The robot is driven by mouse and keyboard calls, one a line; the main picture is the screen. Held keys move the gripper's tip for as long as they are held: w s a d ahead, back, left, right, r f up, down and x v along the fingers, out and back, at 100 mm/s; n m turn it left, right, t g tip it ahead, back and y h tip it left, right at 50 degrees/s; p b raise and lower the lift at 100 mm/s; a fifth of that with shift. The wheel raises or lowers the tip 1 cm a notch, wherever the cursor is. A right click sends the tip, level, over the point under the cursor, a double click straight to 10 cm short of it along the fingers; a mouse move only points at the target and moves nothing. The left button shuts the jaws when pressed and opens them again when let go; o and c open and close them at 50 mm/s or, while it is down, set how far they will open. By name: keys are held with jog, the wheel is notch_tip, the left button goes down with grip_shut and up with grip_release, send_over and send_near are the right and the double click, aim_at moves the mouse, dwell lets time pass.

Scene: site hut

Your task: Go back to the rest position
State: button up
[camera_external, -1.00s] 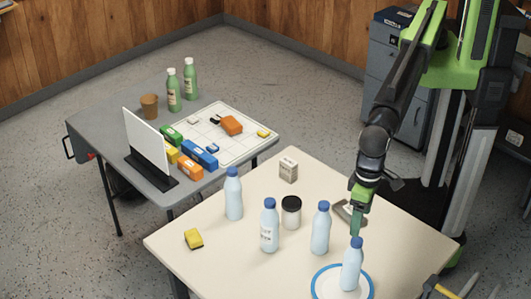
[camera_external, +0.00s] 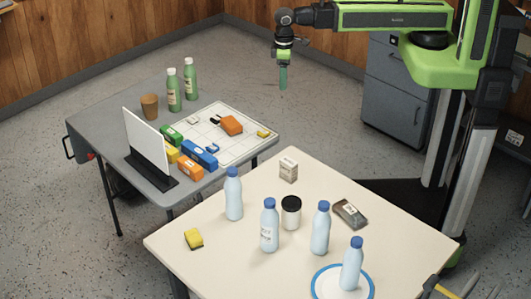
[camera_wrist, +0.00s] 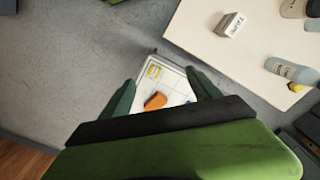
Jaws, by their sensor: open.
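My gripper (camera_external: 283,78) hangs pointing down, high above the floor behind the tables, clear of every object. In the wrist view its two green fingers (camera_wrist: 160,95) stand apart with nothing held between them. A blue-capped bottle (camera_external: 352,266) stands upright in the blue-rimmed white ring or plate (camera_external: 325,270) at the front of the cream table. Three more blue-capped bottles stand on that table: one at the left (camera_external: 233,196), one in the middle (camera_external: 269,228) and one at the right (camera_external: 320,230).
The cream table (camera_external: 215,262) also holds a dark-lidded jar (camera_external: 291,214), a small box (camera_external: 288,170), a dark packet (camera_external: 349,213) and a yellow sponge (camera_external: 194,239). The grey table (camera_external: 95,127) holds green bottles, a brown cup (camera_external: 150,106), a gridded board (camera_external: 235,150) and coloured blocks.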

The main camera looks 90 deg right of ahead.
jog(key=s+d, duration=0.3)
jog(key=d, duration=0.4)
jog(key=shift+s+d+n, duration=0.15)
jog(key=shift+s+n, duration=0.1)
jog(key=shift+n, duration=0.05)
